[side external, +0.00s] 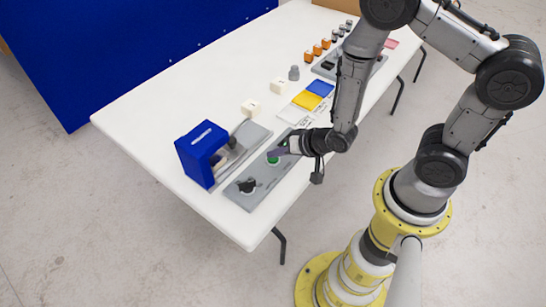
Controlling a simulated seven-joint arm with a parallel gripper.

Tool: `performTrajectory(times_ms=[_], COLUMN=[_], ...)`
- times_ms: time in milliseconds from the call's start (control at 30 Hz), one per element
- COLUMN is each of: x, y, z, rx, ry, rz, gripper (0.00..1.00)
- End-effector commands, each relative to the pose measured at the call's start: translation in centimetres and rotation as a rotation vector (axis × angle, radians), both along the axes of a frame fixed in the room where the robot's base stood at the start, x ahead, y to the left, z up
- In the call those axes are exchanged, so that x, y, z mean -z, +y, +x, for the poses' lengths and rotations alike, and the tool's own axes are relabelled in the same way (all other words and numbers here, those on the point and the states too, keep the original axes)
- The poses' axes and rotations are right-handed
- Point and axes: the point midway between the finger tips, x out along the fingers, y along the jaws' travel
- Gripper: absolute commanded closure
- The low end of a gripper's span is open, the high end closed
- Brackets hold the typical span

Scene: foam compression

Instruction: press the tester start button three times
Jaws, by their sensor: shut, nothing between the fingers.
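The tester is a blue block-shaped unit (203,152) on a grey base at the near left of the white table. In front of it lies a grey control panel (240,199) with a green button (273,160) and a black knob or lever (247,186). My gripper (279,152) is shut and empty. Its tips are at or just above the green button, and partly cover it. I cannot tell whether they touch it or whether the button is pushed down.
White cubes (250,107), a grey weight (294,73) and blue, yellow and white foam sheets (306,100) lie farther along the table (130,120). Several orange-and-black items (317,50) stand at the far end. A blue partition (110,50) rises behind. The table's left end is clear.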

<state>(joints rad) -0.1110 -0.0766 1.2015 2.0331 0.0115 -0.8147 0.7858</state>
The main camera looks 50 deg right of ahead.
Motion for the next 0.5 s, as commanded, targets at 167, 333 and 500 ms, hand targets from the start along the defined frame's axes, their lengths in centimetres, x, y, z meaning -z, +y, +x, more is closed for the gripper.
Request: performTrajectory(times_ms=[167, 333, 500], x=[-0.96, -1.14, -1.15], y=[0.00, -0.01, 0.00], z=[0.01, -0.02, -0.01], rx=[0.001, 0.000, 0.000], ry=[-0.002, -0.001, -0.001], rz=[0.000, 0.000, 0.000], gripper=[1.00, 1.00, 1.00])
